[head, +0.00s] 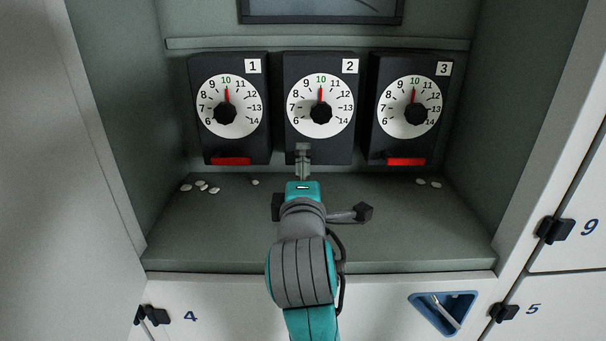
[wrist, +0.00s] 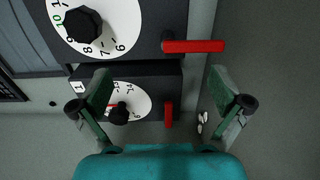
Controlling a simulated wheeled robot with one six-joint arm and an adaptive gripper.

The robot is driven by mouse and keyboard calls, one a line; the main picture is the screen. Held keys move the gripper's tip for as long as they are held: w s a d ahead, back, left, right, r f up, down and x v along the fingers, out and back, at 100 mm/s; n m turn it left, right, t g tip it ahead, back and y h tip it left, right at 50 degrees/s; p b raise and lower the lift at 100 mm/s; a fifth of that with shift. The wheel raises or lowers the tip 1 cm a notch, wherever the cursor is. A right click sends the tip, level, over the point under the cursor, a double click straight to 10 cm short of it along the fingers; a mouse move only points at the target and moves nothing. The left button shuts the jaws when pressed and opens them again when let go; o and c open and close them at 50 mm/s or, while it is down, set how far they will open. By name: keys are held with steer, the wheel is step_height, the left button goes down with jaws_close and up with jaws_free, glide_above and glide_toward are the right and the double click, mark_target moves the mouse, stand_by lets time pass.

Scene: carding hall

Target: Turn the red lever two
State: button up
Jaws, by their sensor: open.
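Dial box two (head: 293,139) is the middle of three black boxes, its red pointer near 10. Its red lever two is hidden behind my gripper in the head view. In the wrist view red lever two (wrist: 193,46) shows crosswise to the neighbouring lever and extends past the box's lower edge. My gripper (head: 303,155) is in front of the lower part of box two. In the wrist view my gripper (wrist: 161,80) is open and empty. Lever two lies beyond the fingertips, above the right finger in the picture, with no visible contact.
Box one (head: 199,139) and box three (head: 380,140) flank box two, with red lever one (head: 231,161) and red lever three (head: 406,161) lying horizontal. Small pale pieces (head: 201,185) lie on the shelf (head: 400,235). Side walls enclose the recess. The front shelf is mostly clear.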

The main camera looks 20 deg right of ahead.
step_height(320, 180, down, 5)
steer(key=shift+r, duration=0.1)
steer(key=x, duration=0.7)
steer(key=shift+w, duration=0.2)
steer(key=c, duration=1.4)
